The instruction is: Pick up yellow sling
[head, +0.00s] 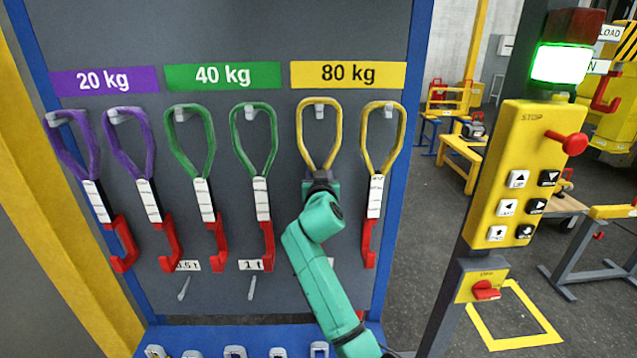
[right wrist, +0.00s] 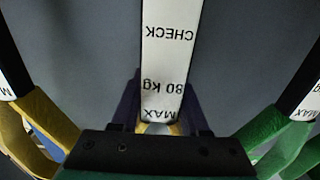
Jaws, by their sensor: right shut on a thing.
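Two yellow slings hang on the rack under the yellow 80 kg sign (head: 347,75). The left yellow sling (head: 337,125) hangs by its loop on a hook, and my right gripper (head: 320,187) is shut on it just below the loop. My arm hides its lower part in the head view. Its white label (right wrist: 165,60), reading 80 kg, runs up from between the jaws in the right wrist view. The right yellow sling (head: 367,140) hangs free with a white label and red hook (head: 370,243). My left gripper is not in view.
Two purple slings (head: 93,150) and two green slings (head: 240,143) hang to the left, a green one close beside my right gripper. A yellow control box (head: 512,190) stands on a post at the right. Shackles (head: 235,351) lie along the bottom ledge.

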